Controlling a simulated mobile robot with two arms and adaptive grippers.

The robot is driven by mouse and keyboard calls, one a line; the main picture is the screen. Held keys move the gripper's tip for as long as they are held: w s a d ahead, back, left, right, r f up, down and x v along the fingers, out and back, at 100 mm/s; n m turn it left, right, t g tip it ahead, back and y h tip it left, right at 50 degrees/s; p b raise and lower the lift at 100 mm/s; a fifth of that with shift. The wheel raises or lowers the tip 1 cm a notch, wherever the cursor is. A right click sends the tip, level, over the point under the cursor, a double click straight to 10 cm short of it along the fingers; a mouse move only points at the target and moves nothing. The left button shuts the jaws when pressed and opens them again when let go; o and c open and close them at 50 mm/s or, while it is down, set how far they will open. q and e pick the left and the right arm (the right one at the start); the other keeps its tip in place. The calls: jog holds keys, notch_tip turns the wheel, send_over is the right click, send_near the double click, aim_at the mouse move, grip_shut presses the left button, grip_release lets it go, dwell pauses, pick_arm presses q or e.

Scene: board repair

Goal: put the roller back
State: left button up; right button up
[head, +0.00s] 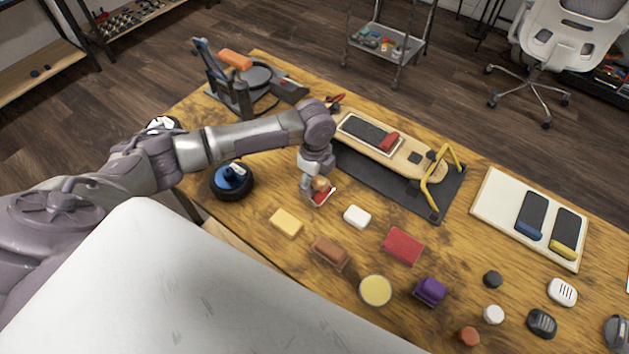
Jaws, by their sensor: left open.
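My left gripper (318,191) comes in from the left and points down over the wooden table, left of the skateboard deck (401,168). Its jaws are open. A small item with red and tan parts (321,186) shows at its fingertips; I cannot tell whether it is the roller, or whether the fingers touch it. The deck lies on a black mat (350,165) and bears a dark strip with a red end (388,141). No other thing shows clearly as a roller. My right gripper is not in view.
A white block (357,216), yellow block (286,222), brown block (330,252) and red block (403,246) lie near the gripper. A black wheel with blue (232,180) stands left. A yellow bar (441,177) rises at the deck. A pale board (500,206) lies right.

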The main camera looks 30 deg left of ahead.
pick_arm(q)
notch_tip(320, 180, up, 12)
jog(key=shift+r+b, duration=0.25)
jog(key=shift+b, duration=0.1)
dwell(0.5)
